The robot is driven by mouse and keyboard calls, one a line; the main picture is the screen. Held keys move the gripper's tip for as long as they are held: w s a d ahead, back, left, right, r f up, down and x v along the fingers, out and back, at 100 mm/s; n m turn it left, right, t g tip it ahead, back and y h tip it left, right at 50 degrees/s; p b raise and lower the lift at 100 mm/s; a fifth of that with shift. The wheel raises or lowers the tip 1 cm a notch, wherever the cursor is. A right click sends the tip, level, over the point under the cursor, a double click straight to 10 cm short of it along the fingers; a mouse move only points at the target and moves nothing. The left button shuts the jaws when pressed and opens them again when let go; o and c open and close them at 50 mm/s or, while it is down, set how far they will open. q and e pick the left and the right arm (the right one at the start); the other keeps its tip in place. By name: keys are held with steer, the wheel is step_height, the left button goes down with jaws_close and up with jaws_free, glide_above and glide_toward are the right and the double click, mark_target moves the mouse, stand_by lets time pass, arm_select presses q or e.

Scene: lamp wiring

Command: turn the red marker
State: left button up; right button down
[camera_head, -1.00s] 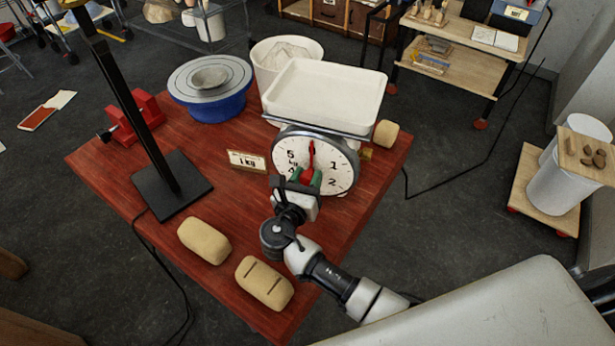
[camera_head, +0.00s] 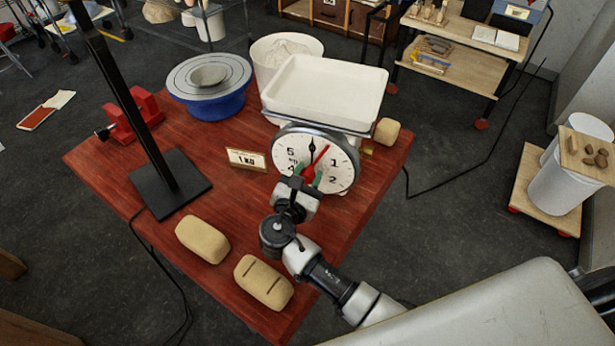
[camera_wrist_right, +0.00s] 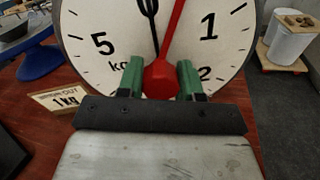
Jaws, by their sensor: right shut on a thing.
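The red marker (camera_head: 318,161) is on the round white dial (camera_head: 342,173) of the scale. Its hub is low on the dial, and its pointer slants up and to the right, between the 0 and the 1. A thin black needle (camera_head: 312,150) points nearly straight up. My right gripper (camera_head: 309,176), with green fingertips, is shut on the red hub. The right wrist view shows the red marker (camera_wrist_right: 160,78) between the green fingers (camera_wrist_right: 160,80). My left gripper is not in view.
The scale carries a white tray (camera_head: 325,92). A "1 kg" card (camera_head: 246,160) stands left of the dial. Tan blocks (camera_head: 203,241) lie at the table's near edge.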

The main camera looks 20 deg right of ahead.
steer(key=m+b, duration=0.2)
steer(key=m, duration=0.2)
steer(key=shift+f, duration=0.1)
steer(key=shift+m+b, duration=0.8)
steer(key=shift+m, duration=0.7)
steer(key=c, duration=0.7)
jaws_free()
steer(key=shift+c, duration=0.2)
steer(key=shift+s+a, duration=0.1)
steer(key=b+v, duration=0.2)
steer(key=v, duration=0.8)
steer(key=shift+s, duration=0.3)
